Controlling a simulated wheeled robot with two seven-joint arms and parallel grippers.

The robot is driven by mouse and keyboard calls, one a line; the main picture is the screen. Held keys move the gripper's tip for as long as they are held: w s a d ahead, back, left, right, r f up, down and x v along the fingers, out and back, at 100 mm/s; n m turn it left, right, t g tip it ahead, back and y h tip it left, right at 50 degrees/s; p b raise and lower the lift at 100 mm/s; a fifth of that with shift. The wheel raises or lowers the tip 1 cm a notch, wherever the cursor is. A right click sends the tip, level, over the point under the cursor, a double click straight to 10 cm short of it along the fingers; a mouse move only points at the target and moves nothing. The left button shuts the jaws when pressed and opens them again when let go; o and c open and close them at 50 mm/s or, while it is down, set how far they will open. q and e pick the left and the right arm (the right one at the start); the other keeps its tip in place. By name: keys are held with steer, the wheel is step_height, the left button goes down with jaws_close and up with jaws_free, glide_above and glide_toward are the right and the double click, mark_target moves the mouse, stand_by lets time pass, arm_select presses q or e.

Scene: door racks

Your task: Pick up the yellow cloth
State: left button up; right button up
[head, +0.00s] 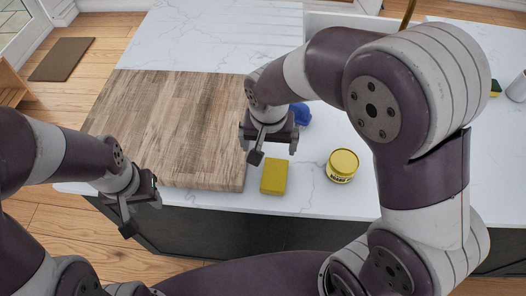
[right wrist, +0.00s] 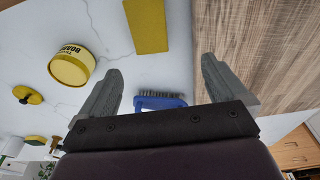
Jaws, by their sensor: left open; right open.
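The yellow cloth (head: 274,177) is a flat, folded-looking yellow rectangle on the white counter, just right of the wooden board. It also shows at the top of the right wrist view (right wrist: 146,25), beyond the fingertips. My right gripper (head: 268,146) is open and empty above the counter, a little behind the cloth in the head view and not touching it. Its two spread fingers show in the right wrist view (right wrist: 162,68). My left gripper (head: 137,205) is open and empty by the counter's front edge, left of the cloth.
A yellow-lidded tub (head: 342,166) stands right of the cloth. A blue brush (head: 300,114) lies behind my right gripper; its bristles show in the right wrist view (right wrist: 160,101). A large wooden board (head: 175,115) covers the counter's left part. Bare counter lies between cloth and tub.

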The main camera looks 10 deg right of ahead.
steer(key=shift+m, duration=0.4)
steer(key=s+f, duration=0.1)
steer(key=s+d+f, duration=0.1)
steer(key=f, duration=0.1)
steer(key=shift+s+d+f, duration=0.1)
steer(key=shift+s, duration=0.15)
glide_above(275, 174)
steer(key=f, duration=0.4)
steer(key=shift+w+a+f+p, duration=0.15)
steer(key=shift+a+p, duration=0.2)
steer(key=shift+a, duration=0.05)
steer(key=f, duration=0.4)
steer(key=shift+s+d, duration=0.35)
steer(key=shift+s, duration=0.05)
steer(key=shift+f, duration=0.3)
steer(key=shift+w+f, duration=0.1)
steer(key=shift+w, duration=0.2)
arm_select(q)
steer(key=shift+s+d+r, duration=0.25)
steer(key=shift+s+r, duration=0.5)
steer(key=shift+s, duration=0.1)
arm_select(e)
steer(key=shift+s, duration=0.1)
steer(key=c, duration=1.1)
